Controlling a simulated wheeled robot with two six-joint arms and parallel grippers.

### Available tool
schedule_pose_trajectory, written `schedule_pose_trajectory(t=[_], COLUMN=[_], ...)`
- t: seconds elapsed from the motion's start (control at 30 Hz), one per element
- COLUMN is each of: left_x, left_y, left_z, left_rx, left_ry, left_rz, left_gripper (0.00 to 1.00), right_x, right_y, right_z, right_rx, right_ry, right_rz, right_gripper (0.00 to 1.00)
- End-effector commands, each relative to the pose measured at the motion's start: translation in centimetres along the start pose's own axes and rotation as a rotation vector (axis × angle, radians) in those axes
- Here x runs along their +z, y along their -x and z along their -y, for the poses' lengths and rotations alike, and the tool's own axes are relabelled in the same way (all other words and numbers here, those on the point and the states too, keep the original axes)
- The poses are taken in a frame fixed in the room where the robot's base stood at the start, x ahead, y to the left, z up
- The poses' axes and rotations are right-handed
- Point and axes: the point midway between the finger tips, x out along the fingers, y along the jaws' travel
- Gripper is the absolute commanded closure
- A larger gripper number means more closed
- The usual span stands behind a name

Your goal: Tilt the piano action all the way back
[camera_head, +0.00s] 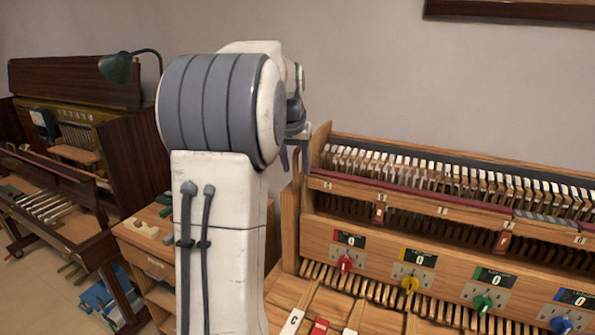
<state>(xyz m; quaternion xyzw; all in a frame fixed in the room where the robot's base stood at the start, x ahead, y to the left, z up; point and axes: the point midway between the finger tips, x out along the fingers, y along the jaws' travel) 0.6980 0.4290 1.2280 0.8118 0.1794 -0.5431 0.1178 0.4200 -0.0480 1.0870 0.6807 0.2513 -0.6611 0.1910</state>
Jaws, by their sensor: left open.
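The piano action (420,203) is a long wooden frame with a row of white-tipped hammers and a dark red rail. It runs from the middle of the head view to the right edge, where it is cut off. My left gripper (294,155) is at the left end of the action, near its upper wooden side post. Its dark fingers point down and are open. I cannot tell whether they touch the post. My white and grey left arm hides much of the gripper. My right gripper is out of view.
Below the action, a panel holds red (345,263), yellow (409,284), green (482,303) and blue (560,324) knobs with displays. Keys (320,327) lie in front. A small bench (146,231) and an opened upright piano (75,85) with a green lamp (116,67) stand left.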

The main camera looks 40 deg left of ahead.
Motion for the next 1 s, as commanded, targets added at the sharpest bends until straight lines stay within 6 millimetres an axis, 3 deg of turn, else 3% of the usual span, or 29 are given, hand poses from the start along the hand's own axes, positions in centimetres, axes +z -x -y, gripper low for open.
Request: schedule_pose_trajectory(t=[0.2,0.53,0.57,0.67,0.7,1.0], left_x=[0.0,0.0,0.0,0.0,0.0,0.0], left_y=[-2.4,-2.8,-2.8,-2.7,-2.7,-2.7], left_z=[0.0,0.0,0.0,0.0,0.0,0.0], left_rx=[0.001,0.000,0.000,0.000,0.000,0.000], left_ry=[0.000,0.000,0.000,0.000,0.000,0.000], left_rz=[0.002,-0.001,-0.001,-0.001,-0.001,-0.001], left_gripper=[0.51,0.51,0.58,0.96,1.00,1.00], right_x=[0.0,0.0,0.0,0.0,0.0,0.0], right_y=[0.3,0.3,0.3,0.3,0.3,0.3], right_z=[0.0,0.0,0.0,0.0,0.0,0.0], right_rx=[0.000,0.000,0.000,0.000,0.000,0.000], right_ry=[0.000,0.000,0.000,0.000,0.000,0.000], right_rz=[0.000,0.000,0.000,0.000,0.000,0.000], right_gripper=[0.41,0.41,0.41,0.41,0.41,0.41])
